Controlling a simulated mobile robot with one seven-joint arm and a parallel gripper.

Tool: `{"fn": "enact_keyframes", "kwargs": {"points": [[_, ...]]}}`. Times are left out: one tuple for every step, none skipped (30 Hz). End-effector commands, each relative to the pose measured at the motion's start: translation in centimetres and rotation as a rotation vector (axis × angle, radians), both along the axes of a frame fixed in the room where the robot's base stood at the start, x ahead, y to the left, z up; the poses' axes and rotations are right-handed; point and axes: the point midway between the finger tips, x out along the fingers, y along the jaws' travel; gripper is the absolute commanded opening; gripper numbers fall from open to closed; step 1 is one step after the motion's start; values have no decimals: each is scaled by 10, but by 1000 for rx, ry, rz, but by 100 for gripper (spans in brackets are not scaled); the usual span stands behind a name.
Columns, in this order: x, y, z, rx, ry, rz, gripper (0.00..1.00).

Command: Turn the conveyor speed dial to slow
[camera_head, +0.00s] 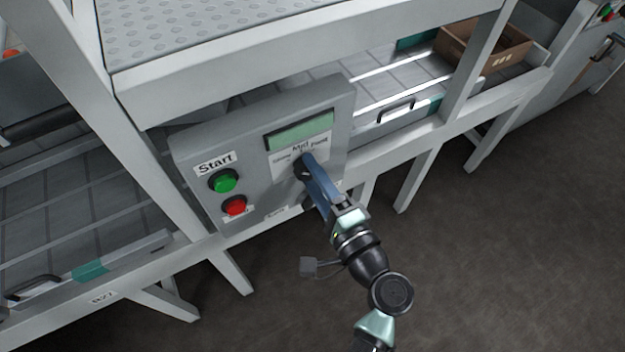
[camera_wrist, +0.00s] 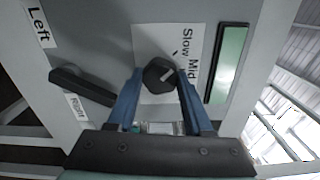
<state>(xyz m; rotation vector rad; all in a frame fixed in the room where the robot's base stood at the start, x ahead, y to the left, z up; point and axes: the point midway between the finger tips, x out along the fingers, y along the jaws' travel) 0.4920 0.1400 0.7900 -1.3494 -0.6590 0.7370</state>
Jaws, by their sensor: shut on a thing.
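The speed dial (camera_wrist: 156,80) is a black knob with a short white mark, on a white label card (camera_wrist: 148,40) reading "Slow" and "Mid" in the wrist view. The mark points up and right, toward the printed words; I cannot tell exactly which setting it meets. My gripper (camera_wrist: 160,73) has its blue fingers on both sides of the dial, shut on it. In the head view my gripper (camera_head: 306,164) reaches the grey control box (camera_head: 190,148) and covers much of the dial; "Mid" shows above it.
A green display (camera_head: 302,131) is above the dial. A green Start button (camera_head: 224,181) and a red button (camera_head: 235,206) are at left. A black lever (camera_wrist: 82,86) between "Left" and "Right" labels is close to my fingers. A conveyor frame (camera_head: 310,55) overhangs the box.

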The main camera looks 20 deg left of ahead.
Motion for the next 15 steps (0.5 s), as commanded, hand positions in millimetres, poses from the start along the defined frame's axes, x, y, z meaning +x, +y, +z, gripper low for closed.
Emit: {"fn": "enact_keyframes", "kwargs": {"points": [[0,0,-3,-14,-18,0,0],[0,0,-3,-23,-30,0,0],[0,0,-3,-35,-43,-1,0],[0,0,-3,-41,-51,-1,0],[0,0,-3,-48,-59,-1,0],[0,0,-2,-55,-69,-1,0],[0,-1,-2,-60,-75,-1,0],[0,-1,-2,-64,-81,-1,0],[0,-1,-1,-69,-87,-1,0],[0,-1,-1,-72,-90,-1,0],[0,-1,-1,-74,-93,-1,0],[0,-1,-1,-77,-96,-1,0],[0,-1,-1,-78,-98,-1,0],[0,-1,-1,-79,-99,-1,0],[0,-1,-1,-80,-100,-1,0]]}}
